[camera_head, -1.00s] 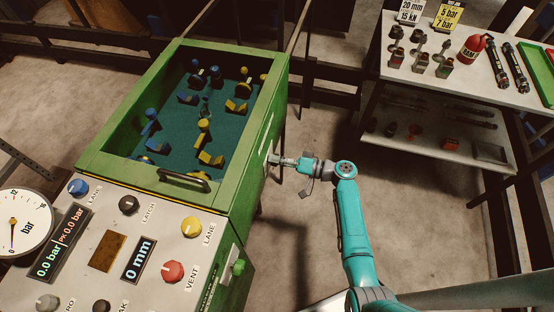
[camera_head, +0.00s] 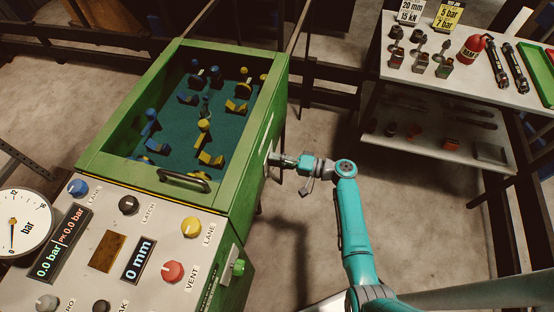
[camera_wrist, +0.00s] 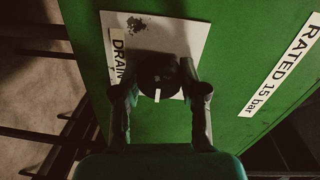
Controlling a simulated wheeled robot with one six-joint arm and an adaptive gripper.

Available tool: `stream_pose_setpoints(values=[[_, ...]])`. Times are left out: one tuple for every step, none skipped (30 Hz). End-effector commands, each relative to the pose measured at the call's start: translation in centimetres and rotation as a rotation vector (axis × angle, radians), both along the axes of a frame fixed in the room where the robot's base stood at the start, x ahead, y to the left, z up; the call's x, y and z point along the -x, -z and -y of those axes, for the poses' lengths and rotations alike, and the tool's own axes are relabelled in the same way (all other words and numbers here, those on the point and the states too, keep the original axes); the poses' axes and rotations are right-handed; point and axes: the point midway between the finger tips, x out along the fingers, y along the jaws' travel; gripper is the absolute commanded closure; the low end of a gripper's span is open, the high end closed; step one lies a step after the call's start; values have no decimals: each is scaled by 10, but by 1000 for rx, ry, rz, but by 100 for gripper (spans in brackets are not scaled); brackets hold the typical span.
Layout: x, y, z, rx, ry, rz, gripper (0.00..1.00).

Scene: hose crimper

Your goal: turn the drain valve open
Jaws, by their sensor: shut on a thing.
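The drain valve is a dark round knob (camera_wrist: 158,78) with a white pointer mark, in the wrist view. It sits on a pale plate (camera_wrist: 183,36) labelled DRAIN on the green side of the machine. My gripper (camera_wrist: 160,92) is shut on the knob, one finger on each side. The pointer mark points toward the bottom of the wrist picture. In the head view my gripper (camera_head: 276,160) reaches the machine's right side, and the knob itself is hidden there.
The green machine (camera_head: 236,190) has a handled lid over blue and yellow parts. Its control panel (camera_head: 150,225) bears knobs, a gauge and displays reading 0.0 bar and 0 mm. A shelf table (camera_head: 470,80) with tools stands at the right. Bare floor lies between.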

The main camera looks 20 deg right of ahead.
Motion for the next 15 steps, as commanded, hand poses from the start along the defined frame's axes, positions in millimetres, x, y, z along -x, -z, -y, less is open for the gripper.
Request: stream_pose_setpoints(values=[[0,1,0,0,2,-3,92],[0,1,0,0,2,-3,92],[0,1,0,0,2,-3,92],[0,1,0,0,2,-3,50],[0,1,0,0,2,-3,43],[0,1,0,1,2,-2,33],[0,1,0,1,1,-2,32],[0,1,0,0,1,-1,32],[0,1,0,0,1,-1,32],[0,1,0,0,1,-1,32],[0,1,0,1,1,0,32],[0,1,0,1,1,0,32],[0,0,0,1,1,0,32],[0,0,0,1,1,0,32],[0,0,0,1,1,0,32]])
